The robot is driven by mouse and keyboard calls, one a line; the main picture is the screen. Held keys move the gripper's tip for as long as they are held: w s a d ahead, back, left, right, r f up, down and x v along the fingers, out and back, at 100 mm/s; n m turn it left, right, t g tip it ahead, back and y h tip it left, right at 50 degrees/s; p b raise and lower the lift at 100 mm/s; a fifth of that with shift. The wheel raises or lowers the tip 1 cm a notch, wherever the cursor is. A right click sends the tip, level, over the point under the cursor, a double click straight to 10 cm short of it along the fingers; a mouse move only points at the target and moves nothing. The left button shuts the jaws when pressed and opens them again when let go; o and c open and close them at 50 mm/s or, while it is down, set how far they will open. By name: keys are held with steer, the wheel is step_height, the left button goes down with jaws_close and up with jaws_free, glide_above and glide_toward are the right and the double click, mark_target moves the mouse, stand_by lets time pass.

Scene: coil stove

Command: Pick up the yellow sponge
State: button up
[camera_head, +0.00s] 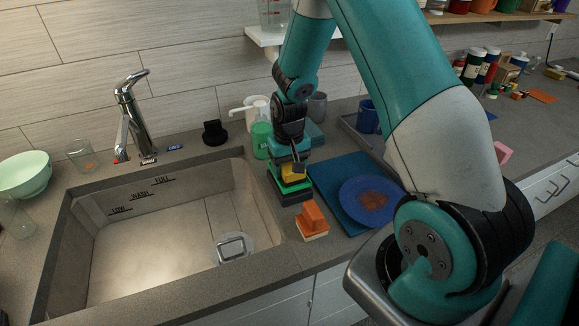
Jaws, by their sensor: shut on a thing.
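The yellow sponge (292,173) lies on top of a stack of sponges, with a green sponge (291,187) and a dark one (293,197) below it. The stack stands on the counter just right of the sink. My gripper (298,166) points down from above and is shut on the yellow sponge. The sponge's far side is partly hidden by the gripper. I cannot tell whether the yellow sponge still touches the green one.
The sink (150,235) is to the left with a faucet (133,115). A blue plate (371,200) with a brown stain lies on a blue mat (330,178) to the right. A green soap bottle (261,138) stands behind.

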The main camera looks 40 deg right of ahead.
steer(key=shift+r, duration=0.1)
step_height(320, 180, up, 20)
steer(key=b, duration=0.3)
steer(key=shift+o, duration=1.4)
steer(key=shift+c, duration=1.2)
step_height(320, 180, down, 13)
steer(key=p, duration=0.8)
step_height(320, 180, down, 6)
steer(key=b, duration=0.4)
steer(key=shift+f+b, duration=0.2)
steer(key=shift+b, duration=0.15)
